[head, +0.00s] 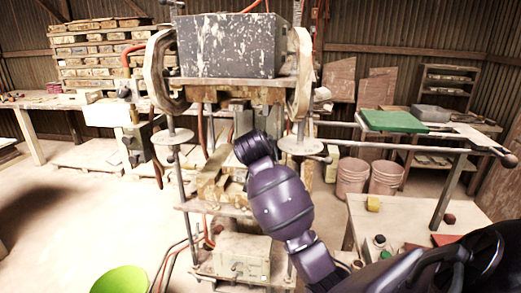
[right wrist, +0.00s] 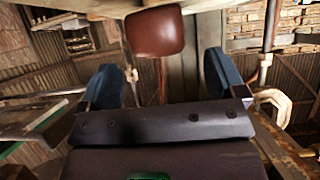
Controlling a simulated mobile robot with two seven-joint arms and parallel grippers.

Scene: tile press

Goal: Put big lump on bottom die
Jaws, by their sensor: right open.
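The big lump (right wrist: 158,32) is reddish brown and smooth. In the right wrist view it sits at the top centre, against a pale surface (right wrist: 85,8) along the upper edge. My right gripper (right wrist: 165,82) is open, with its blue fingers to either side and the lump beyond their tips, apart from them. In the head view my right arm reaches into the press, and its gripper and the lump are hidden there. The worn yellowish block low in the press (head: 209,184) looks like the bottom die, partly covered by my arm. My left gripper is not in view.
The press carries a heavy grey box (head: 228,45) on top and has posts close around my arm. A bar (head: 440,148) sticks out right. A small reddish-brown lump (head: 450,219) and jars (head: 378,242) are on the right table. A green bowl (head: 121,280) is at lower left.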

